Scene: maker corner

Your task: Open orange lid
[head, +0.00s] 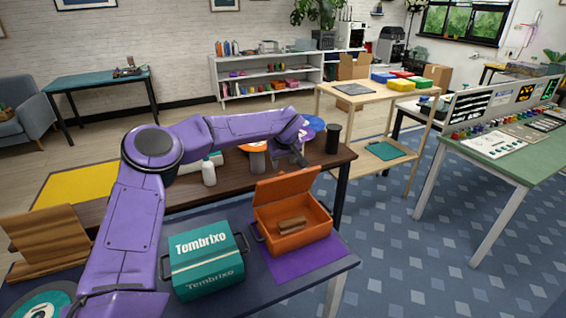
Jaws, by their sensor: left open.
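The orange box (297,241) stands on the near table at the right, on a purple mat. Its orange lid (284,194) is raised and stands roughly upright along the box's back edge. Small brown blocks (292,225) lie inside the box. My left gripper (291,160) is behind and above the lid in the picture, with its jaws open and nothing seen between them. It looks apart from the lid, though its exact distance is hard to judge. My right gripper is not in view.
A teal "Tembrixo" case (205,262) stands left of the box, close to it. Behind, a dark brown table (325,168) holds a white bottle (209,173) and a black cylinder (333,138). The purple mat (325,262) has bare room right of the box.

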